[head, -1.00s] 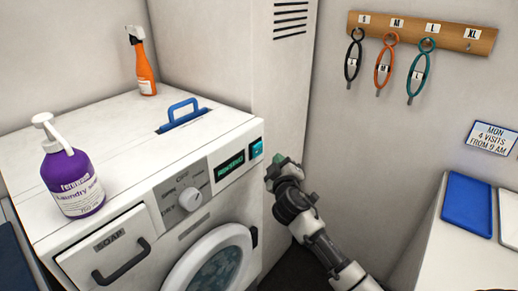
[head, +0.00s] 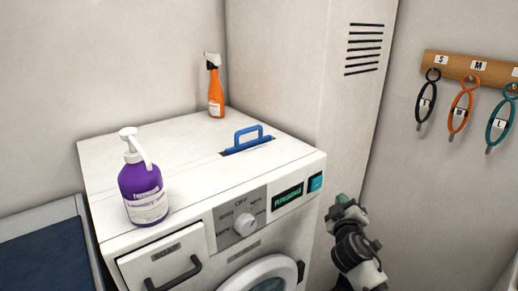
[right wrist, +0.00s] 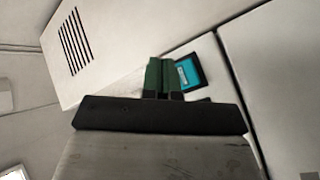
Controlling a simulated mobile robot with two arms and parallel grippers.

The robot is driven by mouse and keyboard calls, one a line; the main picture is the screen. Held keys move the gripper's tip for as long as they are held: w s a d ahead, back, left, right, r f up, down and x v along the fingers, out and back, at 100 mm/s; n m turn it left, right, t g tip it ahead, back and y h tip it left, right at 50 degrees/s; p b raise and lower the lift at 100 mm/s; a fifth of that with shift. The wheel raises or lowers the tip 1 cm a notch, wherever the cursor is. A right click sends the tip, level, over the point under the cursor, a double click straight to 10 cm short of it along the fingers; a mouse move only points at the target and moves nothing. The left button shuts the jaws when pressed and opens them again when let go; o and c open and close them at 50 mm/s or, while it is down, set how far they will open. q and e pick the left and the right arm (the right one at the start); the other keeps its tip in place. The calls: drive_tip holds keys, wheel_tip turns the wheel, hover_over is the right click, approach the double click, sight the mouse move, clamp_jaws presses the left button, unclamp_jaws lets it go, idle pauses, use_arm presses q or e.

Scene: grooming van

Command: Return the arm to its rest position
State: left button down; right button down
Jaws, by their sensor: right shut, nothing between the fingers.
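My right arm comes in from the lower right in the head view. Its right gripper (head: 341,202) is just right of the washing machine's front corner, below the teal button (head: 315,182), and apart from the machine. In the right wrist view the green fingers of the right gripper (right wrist: 172,75) are together with nothing between them. The teal panel (right wrist: 188,72) shows just behind the fingertips there. The washing machine (head: 200,237) has a lit display (head: 288,196) and a dial (head: 245,224). My left gripper is not in view.
A purple laundry bottle (head: 143,190), an orange spray bottle (head: 215,90) and a blue handle (head: 247,139) are on the machine top. A tall vented cabinet (head: 330,100) stands behind it. A wooden rack (head: 460,66) with hanging loops is on the right wall.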

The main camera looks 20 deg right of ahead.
drive_tip(key=s+a+f+g+y, duration=0.2)
drive_tip(key=s+f+g, duration=0.15)
drive_tip(key=f, duration=0.85)
drive_tip(key=s+a+f+g+y, duration=0.15)
drive_tip(key=s+f, duration=0.35)
drive_tip(key=f, duration=0.7)
drive_tip(key=s+a+f+g+y, duration=0.1)
drive_tip(key=s+f+g, duration=0.25)
drive_tip(key=f, duration=0.95)
drive_tip(key=s+a+f+m+g+y, duration=0.1)
drive_tip(key=s+a+f+g, duration=0.15)
drive_tip(key=s+f, duration=0.65)
drive_tip(key=s+a+f+g+y, duration=0.1)
drive_tip(key=s+a+f+g, duration=0.15)
drive_tip(key=s+f, duration=0.65)
drive_tip(key=s+a+f+m+g, duration=0.1)
drive_tip(key=s+a, duration=0.1)
drive_tip(key=s, duration=0.8)
drive_tip(key=s+a+f+g, duration=0.2)
drive_tip(key=s+a, duration=0.1)
drive_tip(key=s, duration=0.8)
drive_tip(key=shift+m+y, duration=0.4)
drive_tip(key=shift+y, duration=0.05)
drive_tip(key=shift+a, duration=0.1)
